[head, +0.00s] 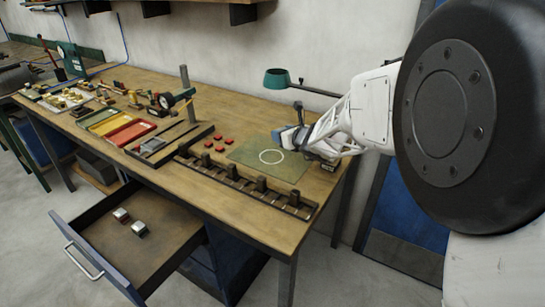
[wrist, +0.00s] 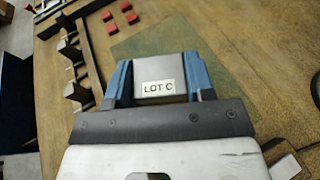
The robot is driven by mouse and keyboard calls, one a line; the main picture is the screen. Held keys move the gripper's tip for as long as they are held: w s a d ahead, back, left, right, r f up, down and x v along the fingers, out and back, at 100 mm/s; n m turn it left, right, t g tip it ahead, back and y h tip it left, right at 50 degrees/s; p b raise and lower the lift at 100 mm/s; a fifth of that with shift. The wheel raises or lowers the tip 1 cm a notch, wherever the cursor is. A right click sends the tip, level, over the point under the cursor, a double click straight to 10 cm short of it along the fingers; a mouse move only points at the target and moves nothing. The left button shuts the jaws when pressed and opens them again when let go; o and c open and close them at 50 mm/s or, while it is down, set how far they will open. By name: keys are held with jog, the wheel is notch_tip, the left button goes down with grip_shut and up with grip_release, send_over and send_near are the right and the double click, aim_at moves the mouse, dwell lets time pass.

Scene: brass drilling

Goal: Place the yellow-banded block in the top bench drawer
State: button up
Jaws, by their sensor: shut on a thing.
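My gripper (head: 287,137) is over the right end of the bench, by the far edge of the green mat. In the wrist view its blue fingers are closed on the sides of a grey block (wrist: 160,77) with a white "LOT C" label. No yellow band shows on the visible part of this block. In the head view the held block is mostly hidden by the fingers. The top bench drawer (head: 165,250) is pulled out at the front left. Two small silver blocks lie in it, one with red (head: 121,214) and one plainer or darker (head: 139,228).
The green mat (head: 270,175) bears a white ring. A dark slotted rack (head: 240,182) runs along the bench front, with several red pieces (head: 219,141) behind it. Coloured trays (head: 127,131) and a teal lamp (head: 277,78) stand farther back. The drawer's front half is clear.

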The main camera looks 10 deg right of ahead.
send_over(282, 165)
jog(key=shift+f, duration=2.8)
jog(key=shift+f, duration=0.15)
jog(key=shift+f, duration=2)
jog(key=shift+f, duration=0.1)
jog(key=o, duration=1.3)
jog(key=shift+o, duration=0.2)
